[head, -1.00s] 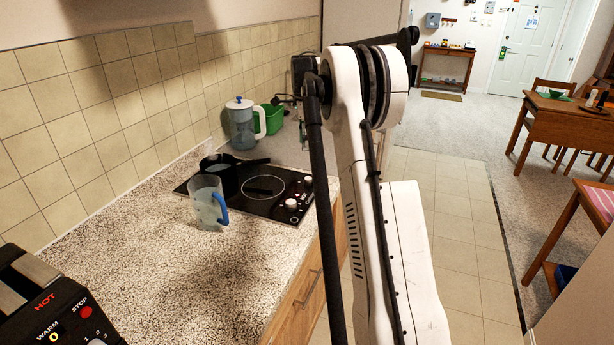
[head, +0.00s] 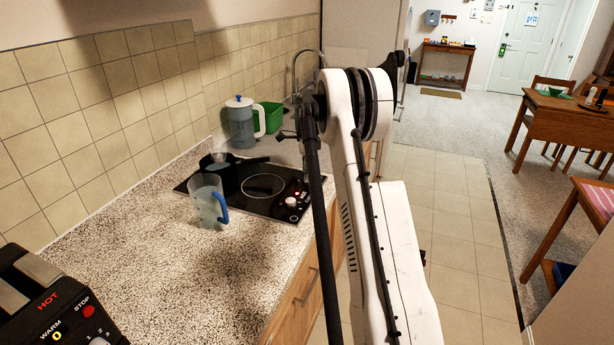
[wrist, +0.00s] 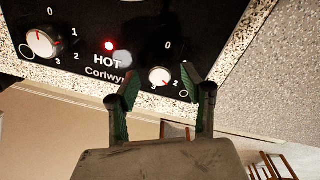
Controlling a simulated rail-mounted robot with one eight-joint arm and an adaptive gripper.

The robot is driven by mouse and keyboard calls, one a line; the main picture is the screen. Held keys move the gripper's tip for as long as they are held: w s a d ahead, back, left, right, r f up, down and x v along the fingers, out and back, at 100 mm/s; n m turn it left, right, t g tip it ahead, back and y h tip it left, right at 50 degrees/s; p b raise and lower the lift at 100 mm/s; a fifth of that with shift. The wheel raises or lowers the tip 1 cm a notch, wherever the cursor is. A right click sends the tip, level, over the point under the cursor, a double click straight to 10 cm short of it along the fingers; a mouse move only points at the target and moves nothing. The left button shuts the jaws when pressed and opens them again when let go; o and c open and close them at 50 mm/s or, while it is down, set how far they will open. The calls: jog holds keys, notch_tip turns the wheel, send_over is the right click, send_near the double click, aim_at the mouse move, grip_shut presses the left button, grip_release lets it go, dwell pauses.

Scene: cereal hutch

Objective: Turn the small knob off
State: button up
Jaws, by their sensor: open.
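The small knob (wrist: 160,76) is white-faced with a red mark and sits on the black cooktop panel in the wrist view. Its mark seems to point down-right, towards the 2 and 3, away from the 0 above it. My gripper (wrist: 158,84) is open, with one green-padded finger on each side of the knob. Contact cannot be told. The larger knob (wrist: 41,43) is at upper left in the wrist view, and it also shows in the head view (head: 291,202). In the head view my arm hides the small knob and most of my gripper.
A red light (wrist: 108,46) glows by the word HOT. On the cooktop (head: 262,205) stands a dark pot (head: 228,182), with a blue-handled jug (head: 205,205) in front. A lidded pitcher (head: 240,125) and green container (head: 268,117) stand behind. A toaster (head: 60,310) is near left.

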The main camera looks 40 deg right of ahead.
jog(key=shift+f, duration=0.75)
jog(key=shift+c, duration=0.2)
grip_shut()
